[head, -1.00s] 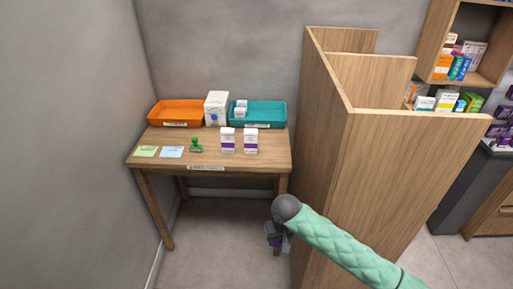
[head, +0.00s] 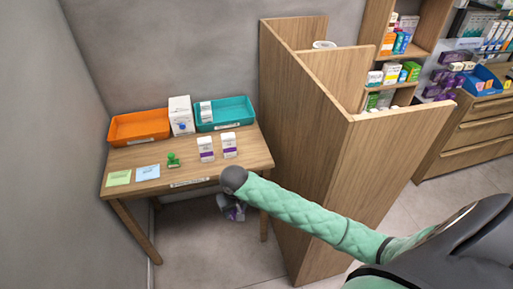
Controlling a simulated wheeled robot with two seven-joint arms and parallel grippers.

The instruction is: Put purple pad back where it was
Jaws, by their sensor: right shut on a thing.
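My right gripper (head: 233,209) hangs below the round grey end of my green-sleeved arm, just in front of the wooden table's (head: 190,160) front right edge. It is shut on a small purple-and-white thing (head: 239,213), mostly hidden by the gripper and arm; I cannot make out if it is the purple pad. On the table's left front lie a green pad (head: 119,178) and a light blue pad (head: 147,172), side by side. A green stamp (head: 173,160) stands right of them. No purple pad shows on the tabletop. My left gripper is not in view.
Two white-and-purple boxes (head: 206,148) stand right of the stamp. An orange tray (head: 139,127), a white box (head: 181,115) and a teal tray (head: 225,112) line the back. A tall wooden partition (head: 310,150) stands close right of the table.

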